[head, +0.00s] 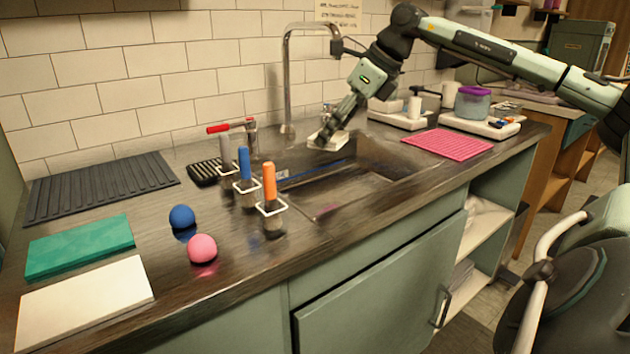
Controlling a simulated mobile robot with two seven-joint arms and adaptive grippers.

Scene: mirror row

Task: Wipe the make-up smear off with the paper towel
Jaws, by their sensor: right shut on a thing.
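My right gripper (337,127) reaches in from the upper right and points down behind the sink, just right of the tap. It is shut on a small white piece (326,141) that looks like the paper towel, low at the counter's back edge. The fingertips partly hide it, and I cannot tell whether it touches the surface. A faint reddish patch (326,210) shows by the sink's front edge; I cannot tell whether it is the make-up smear or a reflection. My left gripper is not in view.
The sink (345,180) lies in the dark counter, with a tall tap (287,80) behind. Upright coloured-handled tools (269,180) stand left of it. Blue (182,217) and pink (202,248) balls, a green mat (80,246) and a white sheet (86,302) lie front left. A pink mat (447,144) lies right.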

